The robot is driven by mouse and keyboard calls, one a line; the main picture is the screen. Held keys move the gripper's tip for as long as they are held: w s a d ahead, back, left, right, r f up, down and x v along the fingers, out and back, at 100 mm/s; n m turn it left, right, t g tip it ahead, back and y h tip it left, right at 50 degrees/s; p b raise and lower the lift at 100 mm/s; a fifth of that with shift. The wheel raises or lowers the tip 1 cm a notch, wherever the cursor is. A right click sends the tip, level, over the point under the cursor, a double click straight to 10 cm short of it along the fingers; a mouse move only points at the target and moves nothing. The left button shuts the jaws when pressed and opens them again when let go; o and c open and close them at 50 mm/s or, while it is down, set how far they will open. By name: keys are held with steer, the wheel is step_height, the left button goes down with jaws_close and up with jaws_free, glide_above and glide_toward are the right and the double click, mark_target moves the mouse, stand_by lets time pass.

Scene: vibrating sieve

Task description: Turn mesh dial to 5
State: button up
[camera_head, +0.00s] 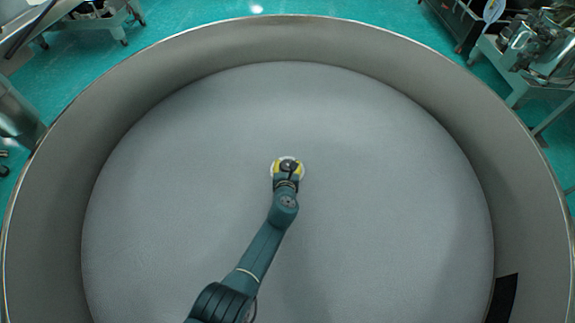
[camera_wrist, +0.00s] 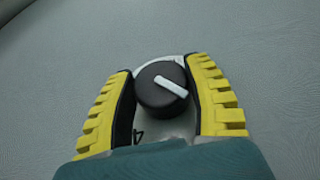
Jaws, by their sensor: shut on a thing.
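The mesh dial is a round black knob with a white pointer bar (camera_wrist: 163,88). It sits on a pale round plate (camera_wrist: 178,66), on the grey floor of the sieve. In the wrist view the pointer slants from upper left to lower right. One mark like a 4 (camera_wrist: 138,136) shows at the plate's lower left; other marks are hidden. My gripper (camera_head: 287,167), with yellow ridged fingers and black pads, is shut on the knob from both sides. In the head view my gripper covers much of the dial.
The wide grey sieve floor (camera_head: 370,170) is clear around the dial. A tall curved wall (camera_head: 130,110) rings it. A black patch (camera_head: 502,298) is on the wall at lower right. Benches with equipment (camera_head: 545,50) stand outside on the teal floor.

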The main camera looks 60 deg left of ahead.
steer(key=shift+f+t, duration=0.1)
steer(key=shift+t, duration=0.2)
steer(key=m+t+h+b, duration=0.1)
steer(key=m, duration=0.1)
steer(key=m+t+h+b, duration=0.1)
steer(key=t, duration=0.1)
steer(key=shift+s+a+f+m+h+b, duration=0.1)
steer(key=shift+m+h+b, duration=0.2)
steer(key=shift+m, duration=0.1)
steer(key=m+t+h+b, duration=0.1)
steer(key=m+h+b, duration=0.1)
steer(key=m+t+h+b, duration=0.1)
steer(key=m+h+b, duration=0.1)
steer(key=shift+f+m+t, duration=0.15)
steer(key=shift+m+t, duration=0.15)
steer(key=shift+t, duration=0.1)
steer(key=m+h+b, duration=0.1)
steer(key=h+b, duration=0.1)
steer(key=b, duration=0.1)
steer(key=m+h+b, duration=0.2)
steer(key=b, duration=0.1)
steer(key=shift+f+t, duration=0.2)
steer(key=shift+t, duration=0.2)
steer(key=m+h+b, duration=0.2)
steer(key=b, duration=0.2)
steer(key=shift+r, duration=0.15)
steer(key=shift+r+m+h+b, duration=0.2)
steer(key=shift+m+h+b, duration=0.3)
steer(key=shift+b, duration=0.4)
steer(key=shift+h, duration=0.3)
